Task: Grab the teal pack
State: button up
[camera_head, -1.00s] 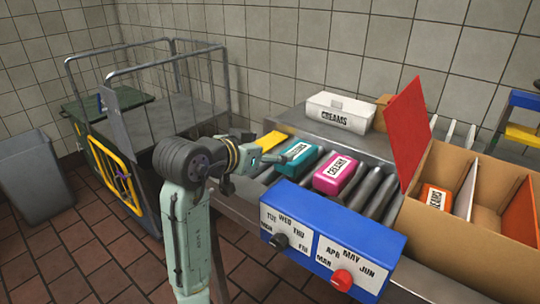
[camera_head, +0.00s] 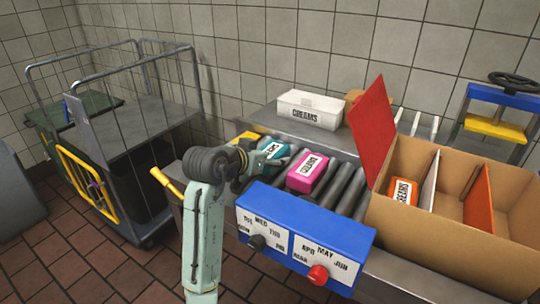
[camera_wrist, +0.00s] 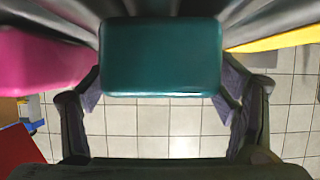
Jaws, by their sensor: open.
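The teal pack (camera_head: 272,149) lies on the roller conveyor, between the yellow pack and the pink pack. In the head view my arm partly covers it. In the wrist view the teal pack (camera_wrist: 161,55) shows its plain end face, straight ahead and close. My gripper (camera_wrist: 161,110) is open, with one dark finger low on each side of the pack. I cannot tell from the wrist view whether the fingers touch it. In the head view my gripper (camera_head: 258,162) is at the pack's near left side.
The pink pack (camera_head: 307,173) lies right of the teal one, the yellow pack (camera_head: 246,138) left. A blue dial box (camera_head: 300,240) stands in front of the rollers. A cardboard box (camera_head: 450,225) is at right, a white creams box (camera_head: 311,108) behind. A cart (camera_head: 130,130) stands left.

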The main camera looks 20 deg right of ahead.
jog(key=c, duration=1.2)
jog(key=shift+c, duration=0.4)
jog(key=shift+r, duration=0.1)
